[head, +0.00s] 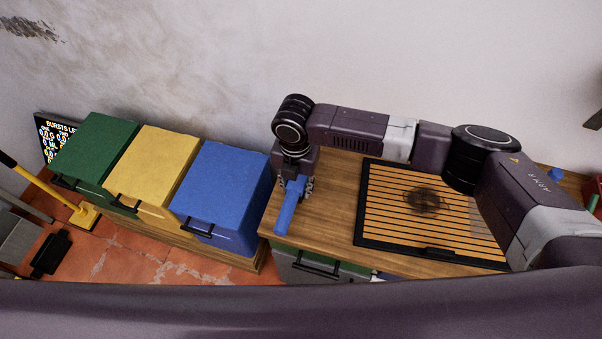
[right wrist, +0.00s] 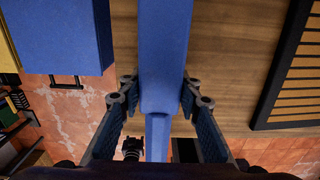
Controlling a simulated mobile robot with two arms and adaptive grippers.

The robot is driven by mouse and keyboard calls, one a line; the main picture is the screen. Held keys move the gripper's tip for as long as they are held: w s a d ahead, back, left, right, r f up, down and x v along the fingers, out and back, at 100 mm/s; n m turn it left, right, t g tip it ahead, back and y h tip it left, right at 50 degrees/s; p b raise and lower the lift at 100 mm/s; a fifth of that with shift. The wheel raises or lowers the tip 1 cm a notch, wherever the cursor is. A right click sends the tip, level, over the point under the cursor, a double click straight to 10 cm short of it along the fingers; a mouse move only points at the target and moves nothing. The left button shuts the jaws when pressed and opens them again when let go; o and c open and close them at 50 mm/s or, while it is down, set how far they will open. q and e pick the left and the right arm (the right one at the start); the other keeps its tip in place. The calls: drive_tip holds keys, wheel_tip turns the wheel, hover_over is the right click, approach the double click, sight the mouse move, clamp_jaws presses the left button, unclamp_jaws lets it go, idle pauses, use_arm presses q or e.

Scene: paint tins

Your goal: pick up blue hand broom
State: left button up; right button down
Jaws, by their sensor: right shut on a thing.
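The blue hand broom (head: 288,211) is at the left end of the wooden counter (head: 330,205), its handle pointing toward the counter's front edge. My right gripper (head: 294,184) reaches down over it from above and is shut on it. In the right wrist view the broom (right wrist: 163,60) runs between the two fingers of my right gripper (right wrist: 158,95). I cannot tell whether the broom touches the counter. My left gripper is not in view.
A black-framed slatted grill (head: 375,215) with a dark scorch mark lies to the right on the counter. Blue (head: 225,185), yellow (head: 160,160) and green (head: 105,145) bins stand to the left. A yellow-handled broom (head: 45,188) leans at the far left.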

drive_tip(key=shift+r, duration=0.15)
drive_tip(key=shift+w+r, duration=0.1)
drive_tip(key=shift+r, duration=0.5)
wheel_tip(320, 180, up, 19)
drive_tip(key=b, duration=0.3)
drive_tip(key=shift+f+b, duration=0.2)
drive_tip(key=shift+b, duration=0.1)
drive_tip(key=c, duration=2)
unclamp_jaws()
drive_tip(key=c, duration=0.4)
